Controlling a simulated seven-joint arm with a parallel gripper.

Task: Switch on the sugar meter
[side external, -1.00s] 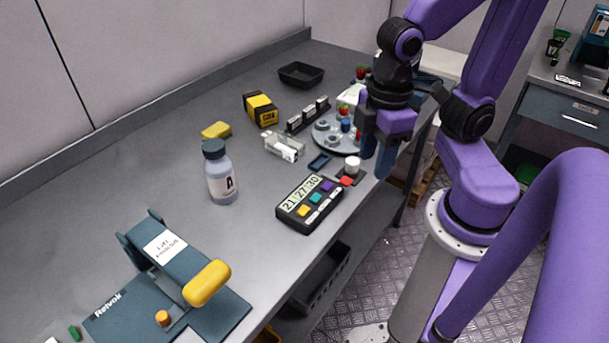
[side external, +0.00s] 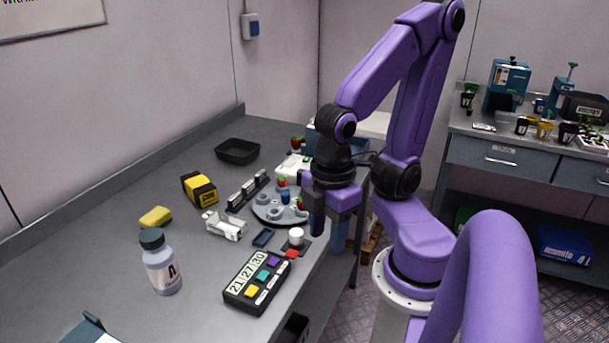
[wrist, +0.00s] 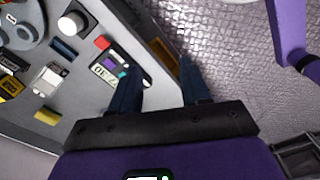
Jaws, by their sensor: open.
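No label in view reads as a sugar meter, so I cannot tell for sure which device it is. A small dark base with a white round knob (side external: 296,237) and a red block (side external: 291,253) beside it stands near the table's front edge. The white knob also shows at the upper left of the wrist view (wrist: 73,23). A white device (side external: 293,168) stands at the back, partly hidden by my arm. My gripper (side external: 329,226) is open and empty, just right of the knob at the table edge. In the wrist view its fingers (wrist: 157,85) are apart, with nothing between them.
A dark timer (side external: 257,282) with coloured buttons lies in front of the knob. A grey round tray (side external: 268,214) with small cups and berries is behind it. A white clamp-like part (side external: 225,226), tape measure (side external: 199,188), yellow sponge (side external: 155,217) and bottle (side external: 160,262) stand left.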

